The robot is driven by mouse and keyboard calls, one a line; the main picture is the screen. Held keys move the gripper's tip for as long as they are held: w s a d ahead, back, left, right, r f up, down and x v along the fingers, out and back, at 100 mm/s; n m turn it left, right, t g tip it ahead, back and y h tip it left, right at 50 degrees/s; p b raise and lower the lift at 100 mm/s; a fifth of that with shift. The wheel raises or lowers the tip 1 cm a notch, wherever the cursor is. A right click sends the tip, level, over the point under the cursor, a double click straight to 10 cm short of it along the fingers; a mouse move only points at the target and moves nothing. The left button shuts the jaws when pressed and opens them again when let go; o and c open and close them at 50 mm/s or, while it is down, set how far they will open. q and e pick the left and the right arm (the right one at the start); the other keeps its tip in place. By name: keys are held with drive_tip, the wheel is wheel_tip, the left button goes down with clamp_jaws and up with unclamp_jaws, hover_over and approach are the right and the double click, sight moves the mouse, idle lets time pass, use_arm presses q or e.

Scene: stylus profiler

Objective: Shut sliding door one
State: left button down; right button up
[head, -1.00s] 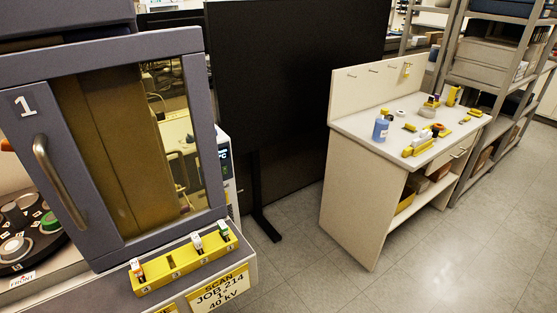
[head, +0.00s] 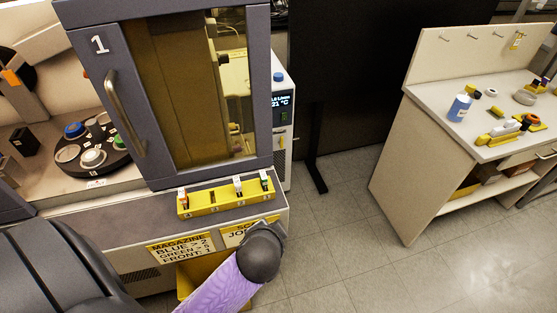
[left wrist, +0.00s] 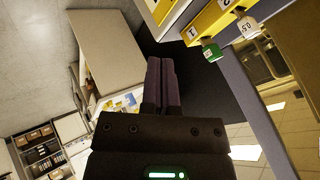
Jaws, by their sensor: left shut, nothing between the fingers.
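Sliding door one (head: 160,178) is a grey framed door with a tinted window and a white "1". Its upright bar handle (head: 124,112) is near its left edge. Left of the door, the cabinet is open and a dark round carousel (head: 95,165) with several pucks shows inside. My left arm, with a purple sleeve, ends in front of the yellow rack; its fingers are hidden in the head view. In the left wrist view my left gripper (left wrist: 162,82) is shut and empty, apart from the door and handle. My right gripper is not in view.
A yellow rack (head: 215,204) with several small vials sits on the ledge below the door. Yellow signs (head: 180,249) are on the front panel below. A side bench (head: 400,165) with tools stands to the right, with clear floor between. A black panel stands behind.

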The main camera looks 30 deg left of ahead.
use_arm(q)
drive_tip(key=w+a+r+m+t+y, duration=0.2)
drive_tip(key=w+r+m+t+y, duration=0.15)
drive_tip(key=w+r, duration=0.45)
drive_tip(key=w+a+r+m+t+y, duration=0.2)
drive_tip(key=w+r+m+t, duration=0.25)
drive_tip(key=w+r, duration=0.35)
drive_tip(key=w+a, duration=0.5)
drive_tip(key=a, duration=0.2)
drive_tip(key=shift+a+f, duration=0.2)
drive_tip(key=shift+a, duration=0.05)
drive_tip(key=shift+h, duration=0.25)
